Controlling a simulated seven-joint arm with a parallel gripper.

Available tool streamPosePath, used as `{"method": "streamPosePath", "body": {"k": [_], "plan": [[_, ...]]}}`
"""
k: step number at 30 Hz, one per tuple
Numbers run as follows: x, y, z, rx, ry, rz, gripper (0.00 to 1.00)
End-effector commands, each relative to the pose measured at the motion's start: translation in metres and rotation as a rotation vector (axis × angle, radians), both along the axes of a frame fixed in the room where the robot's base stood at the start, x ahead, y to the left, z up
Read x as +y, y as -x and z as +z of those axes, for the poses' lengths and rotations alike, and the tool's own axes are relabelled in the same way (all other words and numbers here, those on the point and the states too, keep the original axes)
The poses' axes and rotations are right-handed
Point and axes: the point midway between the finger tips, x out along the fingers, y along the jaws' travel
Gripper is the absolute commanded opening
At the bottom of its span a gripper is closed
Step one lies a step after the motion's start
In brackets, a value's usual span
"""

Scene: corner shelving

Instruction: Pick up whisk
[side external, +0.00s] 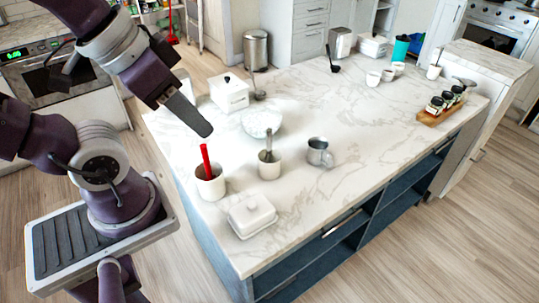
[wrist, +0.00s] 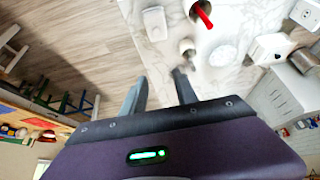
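No wire whisk head shows clearly. A red-handled utensil (side external: 206,160) stands in a white cup (side external: 211,188) near the counter's left edge; the red handle also shows in the wrist view (wrist: 203,14). A grey-handled utensil (side external: 268,142) stands in a second white cup (side external: 270,170) to its right. The cups hide the lower ends of both, so I cannot tell which is a whisk. My gripper (side external: 203,130) is above the counter's left side, above the red handle in the picture. In the wrist view its fingers (wrist: 160,92) are apart with nothing between them.
A white butter dish (side external: 252,215), a metal mug (side external: 319,153), a pale bowl (side external: 261,122) and a lidded white canister (side external: 230,93) surround the cups. A dark ladle (side external: 331,62) and jars on a wooden tray (side external: 430,118) are farther off. The counter's right-middle is clear.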

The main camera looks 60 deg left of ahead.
Motion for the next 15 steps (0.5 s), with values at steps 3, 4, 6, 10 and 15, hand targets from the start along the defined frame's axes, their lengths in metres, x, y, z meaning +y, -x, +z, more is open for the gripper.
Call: {"method": "streamPosePath", "body": {"k": [3, 4, 6, 10, 15], "plan": [[0.0, 0.0, 0.0, 0.0, 0.0, 0.0, 0.35], [0.0, 0.0, 0.0, 0.0, 0.0, 0.0, 0.35], [0.0, 0.0, 0.0, 0.0, 0.0, 0.0, 0.41], [0.0, 0.0, 0.0, 0.0, 0.0, 0.0, 0.41], [0.0, -0.001, 0.011, -0.004, 0.0, 0.0, 0.41]]}}
